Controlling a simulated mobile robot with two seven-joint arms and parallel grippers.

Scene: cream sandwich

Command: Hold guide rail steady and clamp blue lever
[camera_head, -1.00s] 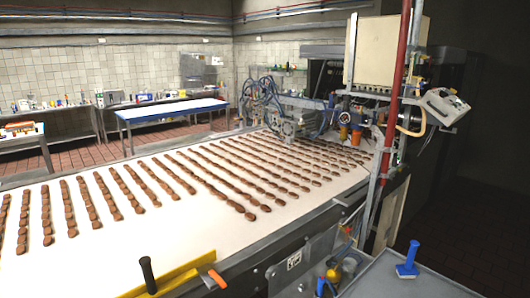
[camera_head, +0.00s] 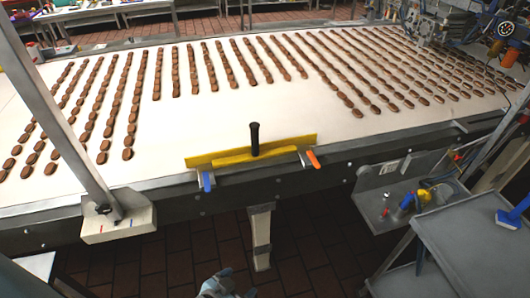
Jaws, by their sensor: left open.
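The yellow guide rail (camera_head: 228,156) lies across the near edge of the conveyor, with an upright black handle (camera_head: 254,138) at its middle. The blue lever (camera_head: 207,181) hangs at the rail's left end, over the conveyor's front edge. An orange lever (camera_head: 313,159) sits at the right end and points down to the right. My left gripper (camera_head: 228,276) shows only in part at the bottom edge, below and apart from the rail. It is open, and nothing shows between its fingers. My right gripper is not in view.
The white conveyor belt (camera_head: 200,120) carries rows of brown cream sandwiches behind the rail. A metal post (camera_head: 70,110) rises at the left. A grey cart (camera_head: 470,240) with a blue-handled tool (camera_head: 514,222) stands at the right. The brick floor before the conveyor is open.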

